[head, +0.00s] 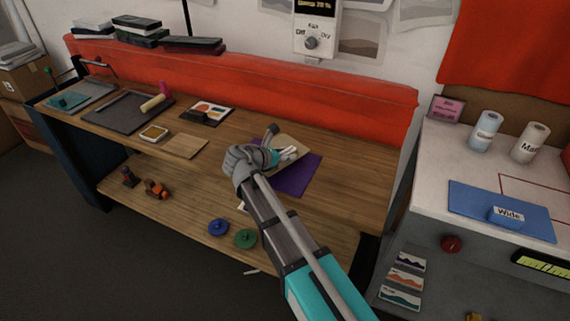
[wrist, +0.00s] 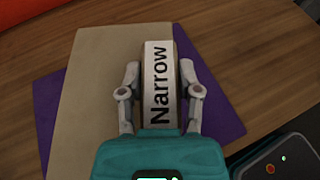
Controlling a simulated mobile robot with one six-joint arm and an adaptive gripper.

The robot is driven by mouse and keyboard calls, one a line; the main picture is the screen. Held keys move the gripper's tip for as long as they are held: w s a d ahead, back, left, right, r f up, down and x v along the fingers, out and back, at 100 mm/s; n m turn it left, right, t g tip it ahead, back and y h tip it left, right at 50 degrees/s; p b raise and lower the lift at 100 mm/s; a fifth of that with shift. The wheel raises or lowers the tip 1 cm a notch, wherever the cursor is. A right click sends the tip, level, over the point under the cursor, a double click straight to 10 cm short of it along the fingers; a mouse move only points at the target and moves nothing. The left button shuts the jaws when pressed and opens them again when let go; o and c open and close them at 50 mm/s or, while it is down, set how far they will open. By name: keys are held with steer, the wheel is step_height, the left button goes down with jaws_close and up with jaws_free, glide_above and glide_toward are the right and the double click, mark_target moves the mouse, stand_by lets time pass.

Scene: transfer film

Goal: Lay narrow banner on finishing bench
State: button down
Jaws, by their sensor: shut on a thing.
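The narrow banner is a tan sheet with a white block marked "Narrow" (wrist: 159,82) at its side. In the wrist view, the tan sheet (wrist: 88,85) lies over a purple sheet (wrist: 45,100). My gripper (wrist: 160,95) is shut on the "Narrow" block, with a finger on each side of it. In the head view, my gripper (head: 284,156) is over the wooden bench (head: 345,180), above the purple sheet (head: 302,182). The tan sheet (head: 293,143) shows just beyond it. I cannot tell whether the banner touches the bench.
A white worktop with a blue sheet (head: 470,202) and a "Wide" block (head: 506,216) stands at right. A dark board (head: 115,112), a tan card (head: 186,146) and a colour card (head: 212,110) lie on the bench's left. Discs (head: 217,227) rest on the lower shelf.

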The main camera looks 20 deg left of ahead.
steer(key=shift+w+a+f+b, duration=0.1)
steer(key=shift+w+f+b, duration=0.1)
steer(key=shift+f+b, duration=0.25)
steer(key=shift+w+a+f+b, duration=0.1)
steer(key=shift+w+f+b, duration=0.05)
steer(key=shift+f+b, duration=1.4)
steer(key=shift+c, duration=1.5)
jaws_free()
steer(key=shift+f, duration=0.1)
steer(key=shift+r, duration=0.25)
steer(key=shift+s+a+r, duration=0.15)
steer(key=shift+s, duration=0.2)
steer(key=p+v, duration=0.4)
steer(key=v, duration=0.5)
steer(key=shift+s+a+r, duration=0.1)
steer(key=shift+s+a, duration=0.05)
steer(key=shift+s, duration=0.1)
steer(key=shift+s+a+r+p, duration=0.2)
steer(key=shift+s+a+p, duration=0.15)
steer(key=shift+s, duration=0.3)
